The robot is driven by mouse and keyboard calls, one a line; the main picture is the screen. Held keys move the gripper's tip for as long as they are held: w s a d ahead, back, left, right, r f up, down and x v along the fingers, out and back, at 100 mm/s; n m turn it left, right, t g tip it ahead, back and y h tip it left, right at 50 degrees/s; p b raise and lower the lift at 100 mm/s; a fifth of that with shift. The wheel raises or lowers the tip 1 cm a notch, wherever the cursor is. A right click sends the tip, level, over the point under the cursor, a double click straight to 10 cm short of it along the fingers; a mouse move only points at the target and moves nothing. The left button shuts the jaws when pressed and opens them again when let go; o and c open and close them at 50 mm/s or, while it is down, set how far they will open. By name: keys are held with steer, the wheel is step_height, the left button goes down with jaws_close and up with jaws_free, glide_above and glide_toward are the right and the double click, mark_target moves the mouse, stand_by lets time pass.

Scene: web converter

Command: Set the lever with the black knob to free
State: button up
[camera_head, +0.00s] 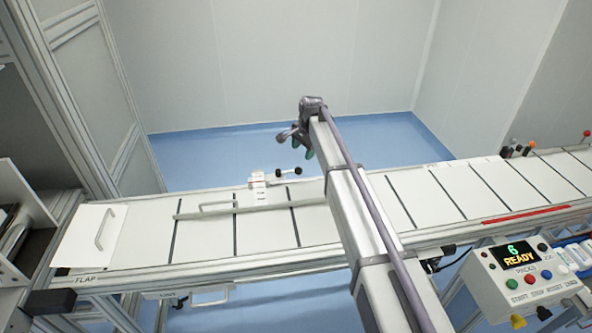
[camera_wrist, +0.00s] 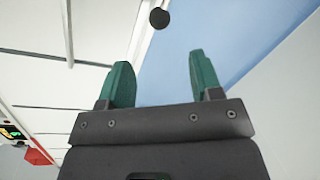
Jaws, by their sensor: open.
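In the head view, a small lever with a black knob (camera_head: 297,171) lies at the far edge of the long white table, just right of a small white labelled plate (camera_head: 258,189). Its rod looks roughly level; the label is too small to read. In the wrist view, a black knob (camera_wrist: 159,18) on a pale rod shows ahead of my gripper (camera_wrist: 160,62), beyond the fingertips and roughly between them. My gripper's green fingers are apart and empty. In the head view, my gripper (camera_head: 300,145) is partly hidden by my arm, beyond the table's far edge.
A white flap with a handle (camera_head: 104,228) is at the table's left end. A bar and handle (camera_head: 222,206) lie left of the lever.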

mark_target(299, 168)
steer(key=f+b, duration=0.3)
steer(key=w+a+f+b, duration=0.1)
steer(key=f+b, duration=0.2)
steer(key=f, duration=0.1)
steer(key=f+b, duration=0.3)
steer(key=b, duration=0.1)
steer(key=shift+w+a+f, duration=0.15)
steer(key=shift+a+f, duration=0.1)
steer(key=shift+a, duration=0.05)
steer(key=shift+r, duration=0.15)
jaws_close()
